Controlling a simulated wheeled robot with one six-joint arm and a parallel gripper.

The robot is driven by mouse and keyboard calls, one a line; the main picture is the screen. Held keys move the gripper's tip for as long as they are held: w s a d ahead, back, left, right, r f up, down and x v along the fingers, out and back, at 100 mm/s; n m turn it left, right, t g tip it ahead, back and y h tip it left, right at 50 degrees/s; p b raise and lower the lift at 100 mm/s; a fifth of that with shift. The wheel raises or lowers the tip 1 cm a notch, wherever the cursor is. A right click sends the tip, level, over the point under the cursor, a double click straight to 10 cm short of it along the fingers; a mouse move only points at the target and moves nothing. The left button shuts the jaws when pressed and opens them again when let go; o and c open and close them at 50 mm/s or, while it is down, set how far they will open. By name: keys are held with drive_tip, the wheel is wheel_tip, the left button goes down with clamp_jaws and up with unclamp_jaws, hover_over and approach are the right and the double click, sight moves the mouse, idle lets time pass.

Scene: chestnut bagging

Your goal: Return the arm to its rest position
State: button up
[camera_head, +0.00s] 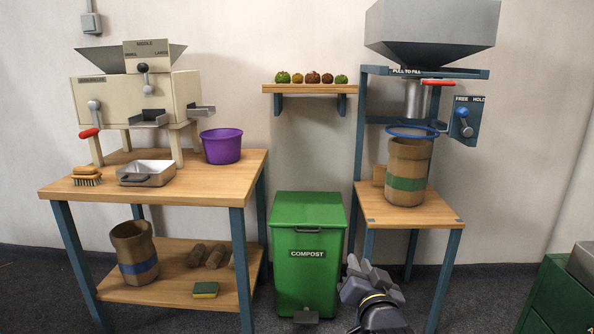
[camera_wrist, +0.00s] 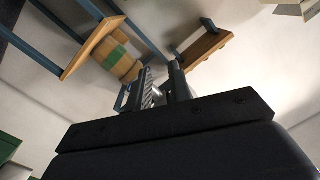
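My arm shows low in the head view, in front of the right stand and beside the green compost bin (camera_head: 308,255). My gripper (camera_head: 366,272) is at its upper end, below the level of the stand's wooden top. In the wrist view the two fingers of my gripper (camera_wrist: 162,88) stand apart with pale wall showing between them. Nothing is seen between them. The wrist view is tilted, with the brown sack with a green band (camera_wrist: 118,58) and the stand's wooden top (camera_wrist: 92,46) at upper left.
The filling stand (camera_head: 430,208) holds the green-banded sack (camera_head: 408,172) under a hopper (camera_head: 432,30). A wooden shelf (camera_head: 310,89) with several small chestnut-like items hangs on the wall. The left workbench (camera_head: 225,170) carries a grading machine (camera_head: 138,97) and purple bucket (camera_head: 222,146). A green cabinet (camera_head: 560,300) stands far right.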

drive_tip(key=shift+w+a+r+t+y, duration=0.25)
drive_tip(key=shift+a+r+t+y, duration=0.05)
drive_tip(key=shift+a+r, duration=0.6)
drive_tip(key=shift+f, duration=0.15)
